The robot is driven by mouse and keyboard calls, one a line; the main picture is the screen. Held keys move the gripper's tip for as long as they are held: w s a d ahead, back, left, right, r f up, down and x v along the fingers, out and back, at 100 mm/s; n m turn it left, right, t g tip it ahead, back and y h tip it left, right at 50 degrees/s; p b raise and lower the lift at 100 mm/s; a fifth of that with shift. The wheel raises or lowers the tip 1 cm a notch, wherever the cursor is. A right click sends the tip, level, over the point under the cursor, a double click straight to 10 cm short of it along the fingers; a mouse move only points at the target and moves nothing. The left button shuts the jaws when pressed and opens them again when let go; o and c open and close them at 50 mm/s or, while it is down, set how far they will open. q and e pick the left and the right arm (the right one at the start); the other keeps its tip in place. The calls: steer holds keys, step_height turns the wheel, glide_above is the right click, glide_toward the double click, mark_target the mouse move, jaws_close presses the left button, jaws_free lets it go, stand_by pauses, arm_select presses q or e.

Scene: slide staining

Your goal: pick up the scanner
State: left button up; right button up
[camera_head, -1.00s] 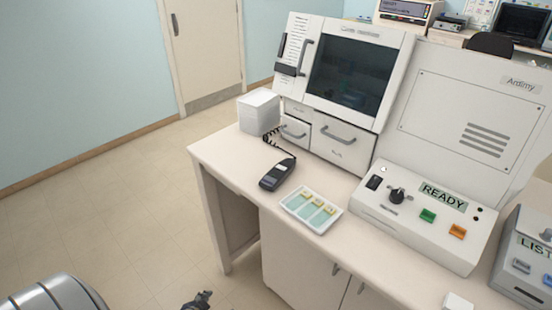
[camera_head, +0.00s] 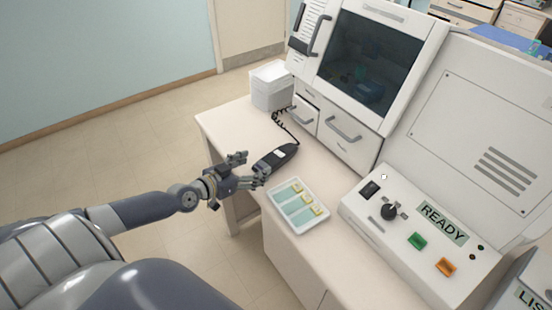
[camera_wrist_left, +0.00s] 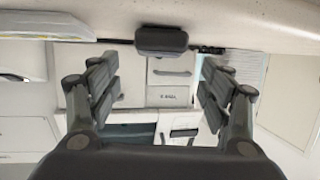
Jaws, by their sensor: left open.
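The scanner (camera_head: 278,157) is a dark handheld unit with a grey panel. It lies near the table's front left edge, with a coiled black cord (camera_head: 286,128) running behind it. My left gripper (camera_head: 251,168) is open just in front of the scanner's near end, its fingers spread. In the left wrist view the scanner (camera_wrist_left: 161,39) shows as a dark rounded end between and beyond the open fingers (camera_wrist_left: 158,65). Nothing is held. My right gripper is not in view.
A white tray (camera_head: 281,213) with several slides lies close right of the scanner. A white box stack (camera_head: 272,92) and a cabinet with drawers (camera_head: 345,135) stand behind. A control panel (camera_head: 420,225) marked READY is at the right. The floor left of the table is clear.

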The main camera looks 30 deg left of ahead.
mark_target(271, 160)
arm_select(q)
steer(key=shift+w+d+f, duration=0.1)
steer(key=shift+w, duration=0.4)
steer(key=shift+x, duration=0.85)
steer(key=shift+w+d+f, duration=0.15)
steer(key=shift+w+f, duration=0.1)
steer(key=shift+w, duration=0.25)
steer(key=shift+b+x, duration=0.8)
steer(key=shift+x, duration=1.55)
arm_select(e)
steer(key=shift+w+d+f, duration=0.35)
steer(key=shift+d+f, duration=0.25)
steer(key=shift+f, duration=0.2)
arm_select(q)
steer(key=shift+s, duration=0.1)
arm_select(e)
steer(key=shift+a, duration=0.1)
arm_select(q)
steer(key=c, duration=1.3)
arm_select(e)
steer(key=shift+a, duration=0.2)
